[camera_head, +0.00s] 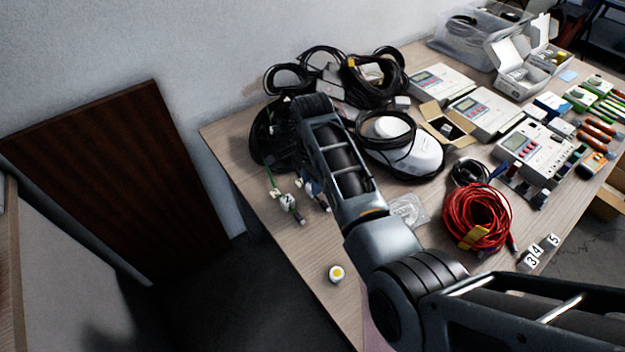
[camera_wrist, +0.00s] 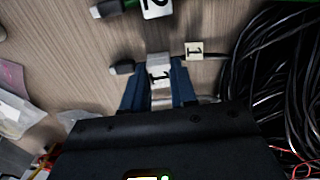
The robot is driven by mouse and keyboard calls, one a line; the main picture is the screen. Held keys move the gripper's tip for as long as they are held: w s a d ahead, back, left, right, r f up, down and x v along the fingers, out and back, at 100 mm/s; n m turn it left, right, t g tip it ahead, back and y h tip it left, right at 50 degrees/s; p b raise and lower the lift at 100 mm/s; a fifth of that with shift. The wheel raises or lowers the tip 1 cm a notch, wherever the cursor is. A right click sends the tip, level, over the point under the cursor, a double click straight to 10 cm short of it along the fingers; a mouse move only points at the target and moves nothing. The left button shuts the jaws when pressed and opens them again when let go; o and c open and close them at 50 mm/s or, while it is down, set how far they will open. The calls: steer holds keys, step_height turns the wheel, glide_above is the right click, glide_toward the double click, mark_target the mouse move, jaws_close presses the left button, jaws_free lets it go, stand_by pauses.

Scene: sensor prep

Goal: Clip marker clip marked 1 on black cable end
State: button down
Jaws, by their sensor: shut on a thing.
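My gripper (camera_wrist: 159,72) has its blue fingers shut on the white marker clip marked 1 (camera_wrist: 160,77). The clip's upper part overlaps the line of the black cable, just right of the dark cable end (camera_wrist: 121,68). I cannot tell whether it is closed around the cable or only against it. A small paper tag reading 1 (camera_wrist: 194,50) sits on this cable to the right of the clip. In the head view my arm mostly hides the gripper and this clip.
Another cable end (camera_wrist: 106,8) bears a clip marked 2 (camera_wrist: 156,8); that clip also shows in the head view (camera_head: 288,200). Clips 3, 4 and 5 (camera_head: 537,250) lie at the right edge. Black cable coils (camera_wrist: 283,75) and a red coil (camera_head: 476,217) lie nearby. A yellow-white round object (camera_head: 337,273) is near the front edge.

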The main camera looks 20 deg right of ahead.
steer(key=shift+f, duration=0.55)
stand_by(0.4)
steer(key=c, duration=0.8)
jaws_free()
steer(key=shift+r+p, duration=1.7)
steer(key=shift+r, duration=1.35)
